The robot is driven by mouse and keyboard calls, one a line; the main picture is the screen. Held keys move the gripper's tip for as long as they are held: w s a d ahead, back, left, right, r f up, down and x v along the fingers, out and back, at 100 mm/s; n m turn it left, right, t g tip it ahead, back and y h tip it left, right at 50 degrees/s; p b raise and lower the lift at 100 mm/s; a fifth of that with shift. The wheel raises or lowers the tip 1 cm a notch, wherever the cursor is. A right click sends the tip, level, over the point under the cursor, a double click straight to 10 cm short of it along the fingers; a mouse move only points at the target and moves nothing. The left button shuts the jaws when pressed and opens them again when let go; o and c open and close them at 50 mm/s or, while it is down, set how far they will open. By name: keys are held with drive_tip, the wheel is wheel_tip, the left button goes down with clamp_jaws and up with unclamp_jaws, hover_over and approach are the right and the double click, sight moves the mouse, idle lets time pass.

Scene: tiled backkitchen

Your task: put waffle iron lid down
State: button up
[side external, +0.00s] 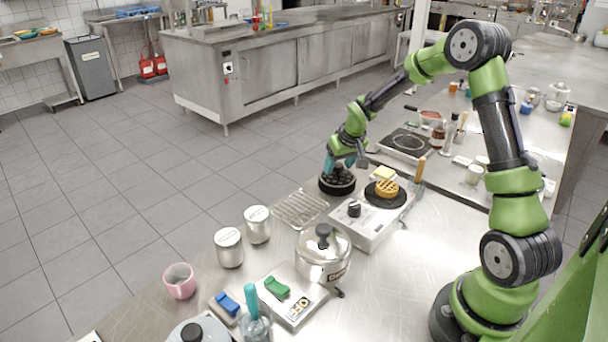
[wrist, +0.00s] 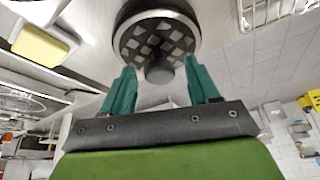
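The waffle iron lid (side external: 337,184) is a round black piece beside the iron, at the far edge of the steel counter. In the wrist view the lid (wrist: 154,30) shows a gridded face and a dark central knob (wrist: 159,72). My gripper (side external: 335,163) is right at the lid. Its two teal fingers (wrist: 160,70) stand on either side of the knob, with visible gaps, so it looks open. The waffle iron (side external: 366,226) has a dark round plate with a golden waffle (side external: 387,188) on it. I cannot tell whether the lid fully rests on the counter.
A wire rack (side external: 300,209) lies left of the iron. Two metal canisters (side external: 229,249) stand at left.

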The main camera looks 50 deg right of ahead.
drive_tip(key=v, duration=1.2)
drive_tip(key=s+a+r+t+y, duration=0.1)
drive_tip(key=s+a+r, duration=0.3)
drive_tip(key=s+a, duration=0.5)
drive_tip(key=s+a+r+t+y, duration=0.2)
drive_tip(key=s+a+r, duration=0.2)
drive_tip(key=s+a, duration=0.5)
drive_tip(key=a, duration=0.2)
drive_tip(key=shift+s+a+r+n+y, duration=0.15)
drive_tip(key=shift+s+a+n+y, duration=0.15)
drive_tip(key=shift+a+y, duration=0.1)
